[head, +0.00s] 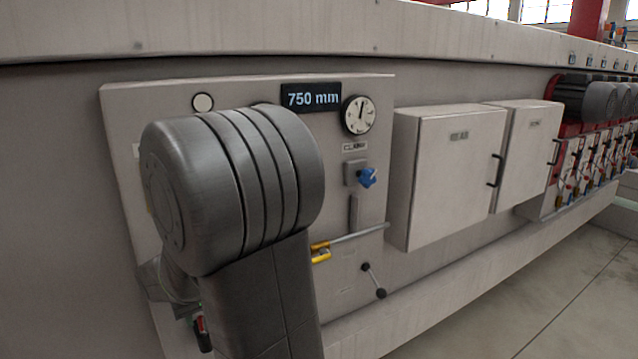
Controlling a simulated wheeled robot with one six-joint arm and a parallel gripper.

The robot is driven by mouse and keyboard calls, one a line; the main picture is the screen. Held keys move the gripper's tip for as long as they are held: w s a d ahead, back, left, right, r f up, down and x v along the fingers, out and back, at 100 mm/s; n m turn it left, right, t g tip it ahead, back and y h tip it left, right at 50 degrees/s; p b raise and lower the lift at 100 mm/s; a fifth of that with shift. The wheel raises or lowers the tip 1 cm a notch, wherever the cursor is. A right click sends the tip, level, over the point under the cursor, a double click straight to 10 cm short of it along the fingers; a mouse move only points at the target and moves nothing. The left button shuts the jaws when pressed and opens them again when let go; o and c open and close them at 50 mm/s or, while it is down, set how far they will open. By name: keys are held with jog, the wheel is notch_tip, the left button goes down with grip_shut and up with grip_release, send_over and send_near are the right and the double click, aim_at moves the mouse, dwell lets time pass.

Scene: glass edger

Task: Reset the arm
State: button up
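My arm's large grey joint and a link below it fill the left-centre of the head view, in front of a pale control panel (375,95). My gripper does not show; the arm may hide it, or it may be below the frame. A smaller grey part shows behind the link at lower left, with a small dark, red and green item under it that I cannot make out. The arm covers much of the panel's left half.
The panel carries a "750 mm" display (312,97), a round gauge (358,115), a blue knob (367,177), a lever (360,234) near a yellow piece (320,252), and a black-knobbed handle (374,281). Two closed cabinets (455,180) jut out rightward. Floor (540,300) at lower right is clear.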

jog(key=x, duration=0.4)
jog(key=shift+f, duration=0.3)
jog(key=shift+w+a+r, duration=0.1)
jog(key=shift+a+r, duration=0.05)
jog(key=shift+r, duration=1.1)
jog(key=shift+f, duration=0.1)
